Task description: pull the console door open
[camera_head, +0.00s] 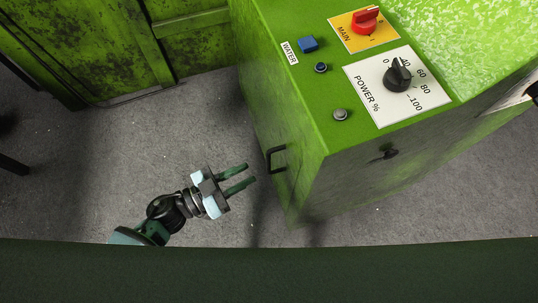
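The green console (365,150) stands at the centre right. A black handle (276,159) is on its narrow left side, and a small dark knob or latch (384,155) is on the side facing me. I see no gap at the door edges; which face is the door is hard to tell. My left gripper (251,174) points right toward the black handle. Its two green fingers are apart with nothing between them. The fingertips are a little left of the handle and appear clear of it. My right gripper is not in view.
The console top carries a red main switch (366,20), a black power dial (398,75), a blue button (308,44) and small buttons. A green machine wall (110,50) stands at the back left. Grey floor (120,170) is open left of the console.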

